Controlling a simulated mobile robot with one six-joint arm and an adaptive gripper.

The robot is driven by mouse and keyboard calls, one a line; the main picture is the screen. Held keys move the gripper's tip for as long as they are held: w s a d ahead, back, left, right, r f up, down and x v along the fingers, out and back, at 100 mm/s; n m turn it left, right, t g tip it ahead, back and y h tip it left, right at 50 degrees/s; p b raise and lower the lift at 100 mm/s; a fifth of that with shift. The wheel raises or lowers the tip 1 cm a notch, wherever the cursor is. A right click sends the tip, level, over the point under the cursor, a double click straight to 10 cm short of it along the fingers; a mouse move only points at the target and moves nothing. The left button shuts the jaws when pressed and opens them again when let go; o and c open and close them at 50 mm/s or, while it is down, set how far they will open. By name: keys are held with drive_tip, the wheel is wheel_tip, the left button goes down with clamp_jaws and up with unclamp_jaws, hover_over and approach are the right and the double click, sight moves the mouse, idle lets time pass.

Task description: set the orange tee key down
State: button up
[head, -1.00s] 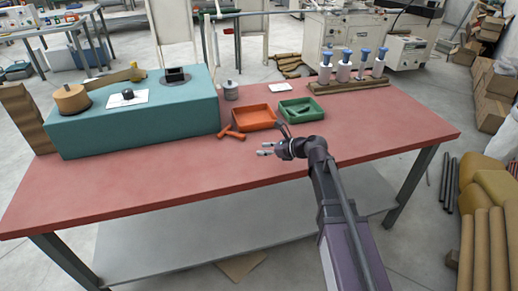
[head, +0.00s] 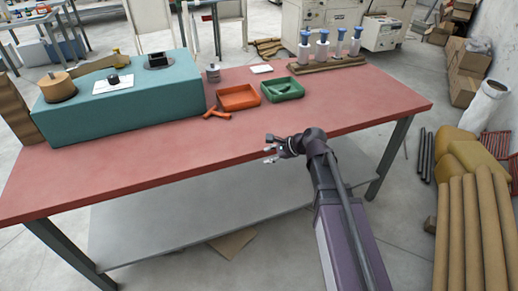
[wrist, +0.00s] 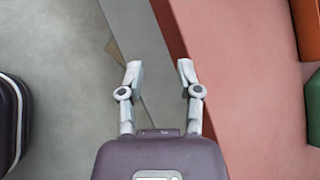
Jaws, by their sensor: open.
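The orange tee key (head: 217,113) lies on the red tabletop in the head view, just in front of the orange tray (head: 238,104) and close to the right end of the teal block. It does not show in the wrist view. My gripper (head: 269,150) is open and empty at the table's front edge, to the right of the key and nearer to me, clearly apart from it. The wrist view shows its two fingers (wrist: 160,75) spread with nothing between them, over the table edge and the floor.
The red table (head: 130,168) has bare room along its front. A teal block (head: 140,110) fills its back left. A green tray (head: 282,96) stands beside the orange one. A wooden rack (head: 328,64) with blue-topped bottles is behind. Cardboard rolls (head: 470,230) stand at the right.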

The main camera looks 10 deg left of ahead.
drive_tip(key=s+d+f+n+g+h, duration=0.1)
drive_tip(key=s+d+f+n+h, duration=0.1)
drive_tip(key=d, duration=0.6)
drive_tip(key=s+d+f+n+h, duration=0.2)
drive_tip(key=s+d+n+h, duration=0.2)
drive_tip(key=d, duration=0.5)
drive_tip(key=s+d+f+n+g+h, duration=0.1)
drive_tip(key=s+d+f+n+h, duration=0.1)
drive_tip(key=s+d+n, duration=0.4)
drive_tip(key=d+n+h, duration=0.1)
drive_tip(key=d+n, duration=0.1)
drive_tip(key=shift+s+d+f+g, duration=0.2)
drive_tip(key=shift+d+f+g, duration=0.05)
drive_tip(key=shift+d+g, duration=0.05)
